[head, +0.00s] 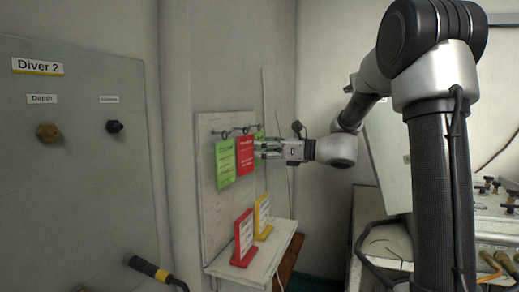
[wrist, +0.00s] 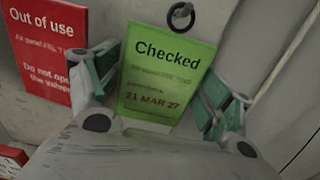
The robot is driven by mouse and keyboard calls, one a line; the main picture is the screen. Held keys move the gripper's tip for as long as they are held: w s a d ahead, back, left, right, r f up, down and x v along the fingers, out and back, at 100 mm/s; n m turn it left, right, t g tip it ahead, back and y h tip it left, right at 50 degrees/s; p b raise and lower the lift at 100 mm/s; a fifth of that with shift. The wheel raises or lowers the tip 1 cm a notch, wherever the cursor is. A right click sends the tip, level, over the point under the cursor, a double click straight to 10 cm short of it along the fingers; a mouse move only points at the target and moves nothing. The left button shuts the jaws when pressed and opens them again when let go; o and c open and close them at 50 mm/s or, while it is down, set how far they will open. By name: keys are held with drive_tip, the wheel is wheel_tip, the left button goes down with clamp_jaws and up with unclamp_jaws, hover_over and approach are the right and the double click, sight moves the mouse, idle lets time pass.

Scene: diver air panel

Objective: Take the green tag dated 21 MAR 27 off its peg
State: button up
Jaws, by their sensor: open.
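The green tag (wrist: 166,62) in the wrist view reads "Checked" and "21 MAR 27". It hangs from a dark ring (wrist: 181,15) at its top. In the head view this tag (head: 259,136) is the rightmost on the board, mostly hidden behind my gripper and the red tag. My gripper (head: 262,150) is open in front of it. In the wrist view one finger is on each side of the tag, with the tag showing between them; I cannot tell whether they touch it. The peg itself is not clear in the wrist view.
A red "Out of use" tag (wrist: 50,48) hangs close to the left finger. Another green tag (head: 225,163) hangs farther left on the board (head: 208,207). A red stand (head: 243,238) and a yellow stand (head: 262,215) are on the shelf (head: 262,262) below.

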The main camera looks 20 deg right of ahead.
drive_tip(key=shift+w+a, duration=0.1)
drive_tip(key=shift+a, duration=0.1)
drive_tip(key=c, duration=0.6)
drive_tip(key=shift+c, duration=0.2)
drive_tip(key=shift+r, duration=0.15)
drive_tip(key=shift+r, duration=0.25)
drive_tip(key=v, duration=1.8)
